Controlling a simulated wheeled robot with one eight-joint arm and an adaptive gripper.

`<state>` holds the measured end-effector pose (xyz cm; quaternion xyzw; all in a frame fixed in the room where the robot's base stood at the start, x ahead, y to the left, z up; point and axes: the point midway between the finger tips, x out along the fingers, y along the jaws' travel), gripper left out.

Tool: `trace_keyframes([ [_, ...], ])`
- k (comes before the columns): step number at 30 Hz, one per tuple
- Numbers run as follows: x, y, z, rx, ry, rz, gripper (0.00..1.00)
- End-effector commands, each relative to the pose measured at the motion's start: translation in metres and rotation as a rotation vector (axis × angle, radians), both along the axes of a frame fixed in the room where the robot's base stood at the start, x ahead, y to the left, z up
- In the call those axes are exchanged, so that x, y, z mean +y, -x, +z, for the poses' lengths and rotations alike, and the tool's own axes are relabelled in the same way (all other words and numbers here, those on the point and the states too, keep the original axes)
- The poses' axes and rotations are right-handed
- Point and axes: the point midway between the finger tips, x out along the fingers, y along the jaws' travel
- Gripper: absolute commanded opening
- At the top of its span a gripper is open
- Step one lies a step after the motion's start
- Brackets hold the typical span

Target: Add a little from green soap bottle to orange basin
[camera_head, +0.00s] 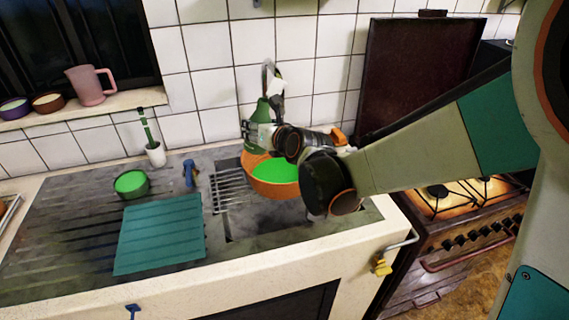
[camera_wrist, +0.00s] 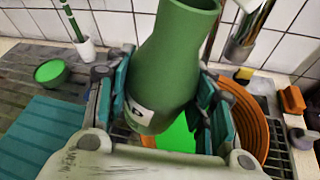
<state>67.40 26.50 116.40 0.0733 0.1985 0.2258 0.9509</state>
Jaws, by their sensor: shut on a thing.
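The green soap bottle (camera_wrist: 172,70) is held in my gripper (camera_wrist: 165,100), with a finger on each side of it in the wrist view. It also shows in the head view (camera_head: 263,112), upright or slightly tilted, above the orange basin. The orange basin (camera_head: 270,188) sits at the sink with bright green inside it. Its rim also shows in the wrist view (camera_wrist: 254,125), below and right of the bottle. My gripper (camera_head: 262,133) partly hides the bottle in the head view. I cannot tell whether anything is flowing from the bottle.
A small green bowl (camera_head: 131,184) and a teal mat (camera_head: 160,234) lie on the left drainboard. A brush in a white holder (camera_head: 156,154) and a blue object (camera_head: 190,173) stand behind. A brown cooker (camera_head: 455,235) stands right.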

Motion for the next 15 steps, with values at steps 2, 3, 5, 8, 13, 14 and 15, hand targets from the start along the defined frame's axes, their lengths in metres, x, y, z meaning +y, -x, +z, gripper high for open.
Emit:
trace_keyframes([
  [2, 0.001, 0.0, 0.0, -0.011, 0.037, 0.001, 0.19],
  [3, 0.002, 0.001, 0.0, -0.018, 0.057, 0.001, 0.19],
  [5, 0.002, 0.001, -0.013, -0.023, 0.076, 0.001, 0.19],
  [8, 0.003, 0.001, -0.027, -0.034, 0.11, 0.001, 0.19],
  [13, 0.004, 0.001, -0.046, -0.049, 0.163, 0.002, 0.19],
  [14, 0.004, 0.001, -0.049, -0.052, 0.171, 0.001, 0.19],
  [15, 0.004, 0.001, -0.052, -0.054, 0.179, 0.002, 0.19],
])
